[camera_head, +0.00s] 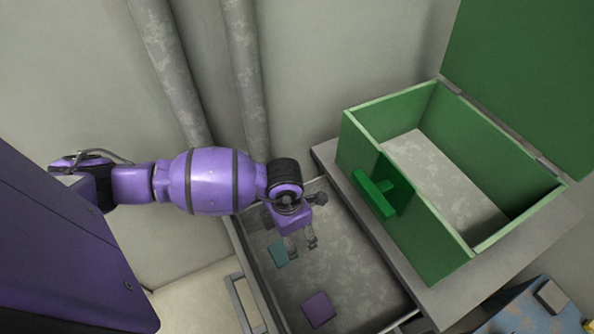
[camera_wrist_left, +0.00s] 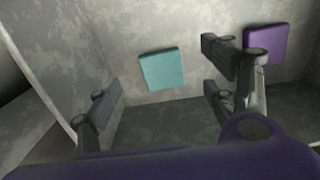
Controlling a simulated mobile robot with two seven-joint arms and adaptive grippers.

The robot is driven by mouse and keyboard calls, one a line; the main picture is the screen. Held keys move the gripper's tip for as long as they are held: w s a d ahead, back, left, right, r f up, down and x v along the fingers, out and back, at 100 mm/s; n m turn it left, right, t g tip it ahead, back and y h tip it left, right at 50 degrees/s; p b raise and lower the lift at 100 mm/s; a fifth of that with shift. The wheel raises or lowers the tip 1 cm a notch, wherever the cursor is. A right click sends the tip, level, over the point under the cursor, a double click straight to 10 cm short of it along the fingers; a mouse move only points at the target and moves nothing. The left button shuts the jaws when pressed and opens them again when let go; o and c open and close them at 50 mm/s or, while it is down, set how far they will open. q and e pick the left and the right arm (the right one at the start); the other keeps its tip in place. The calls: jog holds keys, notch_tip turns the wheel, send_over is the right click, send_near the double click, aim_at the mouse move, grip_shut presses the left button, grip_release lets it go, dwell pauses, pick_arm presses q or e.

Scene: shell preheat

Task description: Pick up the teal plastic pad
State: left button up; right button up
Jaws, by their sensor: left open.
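The teal plastic pad (camera_head: 278,253) is a small flat square lying in a grey open drawer (camera_head: 354,268), near its left side. In the left wrist view the teal pad (camera_wrist_left: 162,69) lies beyond my fingers, between them in the picture and touched by neither. My left gripper (camera_head: 302,251) is open and empty, reaching down into the drawer just right of the pad in the head view. Its fingers also show in the left wrist view (camera_wrist_left: 160,85). My right gripper is not in view.
A purple pad (camera_head: 318,309) lies in the same drawer; it also shows in the left wrist view (camera_wrist_left: 265,44). A green box (camera_head: 421,240) with its lid raised stands on a grey surface to the right. Drawer walls surround the pads. A blue worn surface (camera_head: 521,312) is at lower right.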

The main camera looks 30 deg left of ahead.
aim_at(283, 252)
pick_arm(q)
jog(key=shift+s+a+f+b, duration=0.25)
jog(key=shift+s+a+f, duration=0.05)
jog(key=shift+f, duration=0.3)
jog(key=shift+s+a+f+b, duration=0.25)
jog(key=shift+s+f, duration=0.05)
jog(key=shift+f, duration=0.25)
notch_tip(283, 252, down, 6)
jog(key=shift+s+d+r+b, duration=0.1)
jog(key=shift+d+r+b, duration=0.05)
jog(key=shift+b, duration=1.1)
jog(key=shift+r, duration=0.1)
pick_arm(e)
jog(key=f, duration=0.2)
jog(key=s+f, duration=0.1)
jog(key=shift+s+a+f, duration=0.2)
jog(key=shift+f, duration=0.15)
pick_arm(q)
jog(key=c, duration=1.4)
jog(key=shift+o, duration=0.2)
jog(key=shift+r, duration=0.1)
